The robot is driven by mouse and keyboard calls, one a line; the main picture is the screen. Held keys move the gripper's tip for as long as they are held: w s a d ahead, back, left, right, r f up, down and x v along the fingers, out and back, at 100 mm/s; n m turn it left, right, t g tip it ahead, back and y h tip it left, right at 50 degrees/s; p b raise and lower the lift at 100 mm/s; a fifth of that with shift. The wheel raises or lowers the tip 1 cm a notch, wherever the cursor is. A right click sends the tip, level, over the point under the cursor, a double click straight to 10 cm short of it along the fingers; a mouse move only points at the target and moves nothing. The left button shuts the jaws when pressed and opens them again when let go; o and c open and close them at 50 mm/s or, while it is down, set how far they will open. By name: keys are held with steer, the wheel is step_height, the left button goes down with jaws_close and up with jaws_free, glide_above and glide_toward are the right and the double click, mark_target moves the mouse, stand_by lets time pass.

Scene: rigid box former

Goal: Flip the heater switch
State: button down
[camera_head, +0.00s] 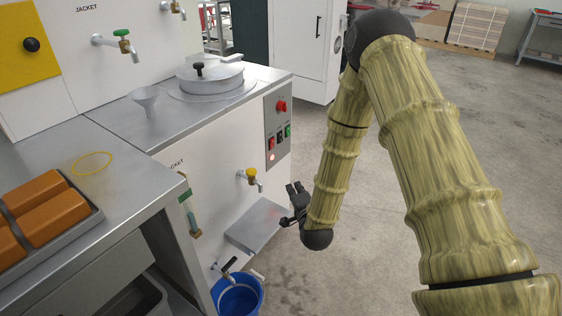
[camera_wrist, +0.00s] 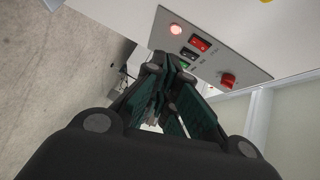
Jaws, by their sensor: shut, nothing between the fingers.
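A grey control panel (camera_head: 277,122) is on the front of the steel-topped machine. It carries small red and green switches (camera_head: 279,136), a red knob (camera_head: 281,106) and a lit red lamp (camera_head: 271,156). The labels are too small to read, so I cannot tell which switch is the heater's. In the wrist view, the panel (camera_wrist: 245,62) shows a red rocker switch (camera_wrist: 199,43), a green switch (camera_wrist: 187,66) partly hidden by my fingers, the lamp (camera_wrist: 176,29) and the knob (camera_wrist: 228,80). My gripper (camera_head: 294,200) is shut and empty, below the panel and apart from it.
A yellow-handled tap (camera_head: 252,177) and a steel shelf (camera_head: 257,226) project from the machine near my gripper. A blue bucket (camera_head: 238,294) stands on the floor below. A lidded pot (camera_head: 210,77) and funnel (camera_head: 146,101) are on top. The floor at right is open.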

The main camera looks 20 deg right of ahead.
mark_target(272, 144)
steer(key=w+d+r+m+t+h+b, duration=0.1)
steer(key=w+r+m+t+b, duration=0.1)
steer(key=w+r+m+b, duration=0.1)
steer(key=shift+w+d+r+m+t, duration=0.3)
steer(key=shift+w+d+r+t, duration=0.1)
steer(key=shift+w+r, duration=0.3)
steer(key=shift+w+f, duration=0.15)
steer(key=shift+w, duration=0.05)
steer(key=w+a+r+b, duration=0.1)
steer(key=w+b, duration=0.2)
steer(key=w, duration=0.9)
steer(key=shift+w+r, duration=0.2)
steer(key=shift+w, duration=0.15)
steer(key=shift+r, duration=0.1)
